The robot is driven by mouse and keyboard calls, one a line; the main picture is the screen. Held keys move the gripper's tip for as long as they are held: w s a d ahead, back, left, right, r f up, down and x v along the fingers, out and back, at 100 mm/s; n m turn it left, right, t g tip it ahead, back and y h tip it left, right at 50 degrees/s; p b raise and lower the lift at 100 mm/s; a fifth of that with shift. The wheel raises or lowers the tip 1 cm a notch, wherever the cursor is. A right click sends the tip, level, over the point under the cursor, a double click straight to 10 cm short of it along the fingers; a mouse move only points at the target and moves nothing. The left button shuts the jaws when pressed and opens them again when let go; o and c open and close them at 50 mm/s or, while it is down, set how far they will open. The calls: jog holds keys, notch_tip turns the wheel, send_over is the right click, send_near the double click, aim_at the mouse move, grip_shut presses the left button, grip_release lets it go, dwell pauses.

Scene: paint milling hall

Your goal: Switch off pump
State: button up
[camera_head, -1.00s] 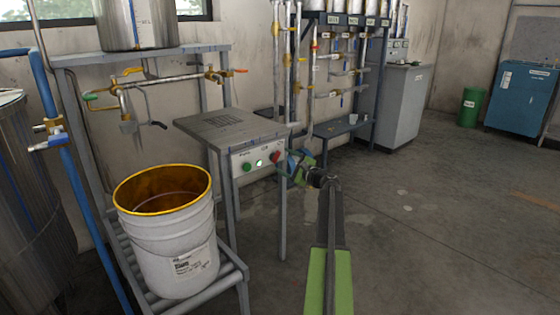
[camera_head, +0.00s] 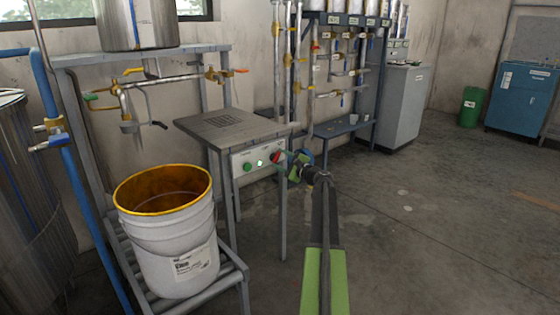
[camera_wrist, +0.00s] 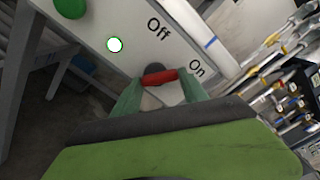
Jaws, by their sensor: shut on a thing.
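The control box (camera_head: 257,160) hangs under a small grey metal table. It carries a green button (camera_head: 247,167), a lit white lamp (camera_head: 260,163) and a red switch (camera_head: 276,156). In the wrist view the red switch (camera_wrist: 160,76) sits between my green fingers, beside the printed words "Off" and "On". My gripper (camera_wrist: 160,90) is shut on the red switch, with a finger on each side. In the head view my gripper (camera_head: 290,160) reaches the box's right end. The switch's base is partly hidden by the fingers.
A white bucket (camera_head: 170,245) with a yellow-orange inside stands on a roller stand at the left. Pipes with valves (camera_head: 165,80) run above it. A blue shelf (camera_head: 342,127) and a grey cabinet (camera_head: 403,105) stand behind.

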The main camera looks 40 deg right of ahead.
jog(key=shift+a, duration=0.1)
jog(key=shift+n, duration=0.3)
jog(key=n, duration=0.6)
jog(key=shift+r, duration=0.15)
jog(key=n, duration=0.3)
jog(key=shift+a+n, duration=0.15)
jog(key=shift+n, duration=0.25)
jog(key=shift+a+n, duration=0.1)
jog(key=shift+n, duration=1.6)
jog(key=o, duration=1.4)
jog(key=shift+c, duration=0.2)
